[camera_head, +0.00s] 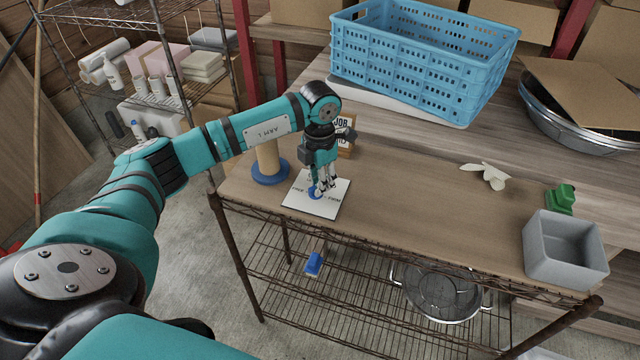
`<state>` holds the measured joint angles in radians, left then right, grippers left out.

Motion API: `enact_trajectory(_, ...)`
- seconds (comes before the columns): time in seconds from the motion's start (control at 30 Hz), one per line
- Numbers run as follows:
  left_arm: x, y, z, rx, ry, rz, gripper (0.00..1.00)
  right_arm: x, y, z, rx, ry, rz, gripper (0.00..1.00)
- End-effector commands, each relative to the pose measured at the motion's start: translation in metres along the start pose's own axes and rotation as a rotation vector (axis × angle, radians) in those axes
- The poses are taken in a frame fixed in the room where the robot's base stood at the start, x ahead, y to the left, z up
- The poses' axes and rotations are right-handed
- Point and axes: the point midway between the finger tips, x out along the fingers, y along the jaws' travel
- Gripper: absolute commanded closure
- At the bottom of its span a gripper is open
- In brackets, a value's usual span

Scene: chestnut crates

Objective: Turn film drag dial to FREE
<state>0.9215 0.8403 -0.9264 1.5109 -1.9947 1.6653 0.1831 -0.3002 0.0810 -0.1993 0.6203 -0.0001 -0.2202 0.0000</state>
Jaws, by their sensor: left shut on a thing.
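The film drag dial (313,192) is blue and sits on a white plate (330,208) near the left end of the wooden worktop. Small dark lettering lies on either side of it, too small to read surely. My left gripper (322,190) points down over the plate and is shut on the dial. Its fingers hide much of the dial, and I cannot tell which way the dial points. My right gripper is not in view.
A tan roll on a blue base (270,180) stands just left of the plate, with a small sign (346,146) behind. A blue crate (420,65), white glove-like piece (487,175), green object (561,198) and grey bin (565,250) stand farther right. The middle worktop is clear.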

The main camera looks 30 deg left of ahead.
Motion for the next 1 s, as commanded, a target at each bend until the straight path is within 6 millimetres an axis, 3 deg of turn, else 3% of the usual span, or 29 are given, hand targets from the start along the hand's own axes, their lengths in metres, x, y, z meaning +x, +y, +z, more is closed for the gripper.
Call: enact_trajectory(1.0, -0.0018, 0.01, -0.0043, -0.966, -0.003, 0.0, 1.0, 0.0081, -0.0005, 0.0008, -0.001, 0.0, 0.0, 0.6)
